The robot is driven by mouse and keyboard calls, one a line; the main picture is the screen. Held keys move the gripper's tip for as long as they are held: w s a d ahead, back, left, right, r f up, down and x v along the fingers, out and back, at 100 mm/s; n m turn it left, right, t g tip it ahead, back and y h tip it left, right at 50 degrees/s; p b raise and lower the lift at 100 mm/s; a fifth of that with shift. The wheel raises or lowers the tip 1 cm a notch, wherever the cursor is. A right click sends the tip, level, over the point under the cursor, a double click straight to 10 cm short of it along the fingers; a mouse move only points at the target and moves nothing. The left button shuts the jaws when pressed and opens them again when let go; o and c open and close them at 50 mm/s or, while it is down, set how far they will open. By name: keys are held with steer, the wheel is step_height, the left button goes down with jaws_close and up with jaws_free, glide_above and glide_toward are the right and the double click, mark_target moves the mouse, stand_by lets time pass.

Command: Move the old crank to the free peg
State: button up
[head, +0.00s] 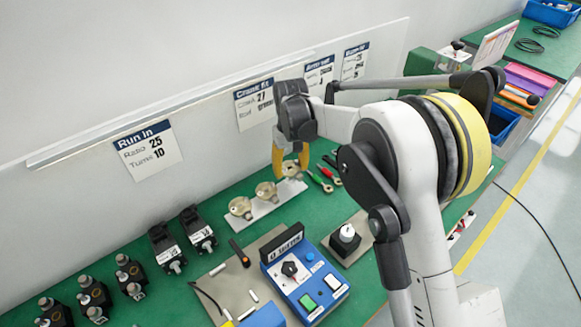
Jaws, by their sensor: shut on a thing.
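A pale rail (262,220) lies on the green bench below the wall cards. Two brass-coloured round pieces (240,207) (266,191) sit at its left and middle. My gripper (291,166), with yellow fingers, points down over the rail's right end. It is shut on a small brass-coloured piece (292,171), which looks like the old crank. The fingers partly hide this piece, and I cannot tell whether it touches the rail. No bare peg can be made out.
A blue control box (304,278) and a black-and-white knob unit (345,238) stand in front of the rail. Black motor-like units (165,245) stand to the left. Red and green-handled tools (322,180) lie right of the rail. The wall panel (215,110) rises close behind.

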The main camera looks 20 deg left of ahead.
mark_target(290, 175)
stand_by(0.4)
steer(key=shift+f+b, duration=0.8)
steer(key=shift+f, duration=0.55)
steer(key=shift+f, duration=0.3)
steer(key=o, duration=1.3)
step_height(290, 175, up, 12)
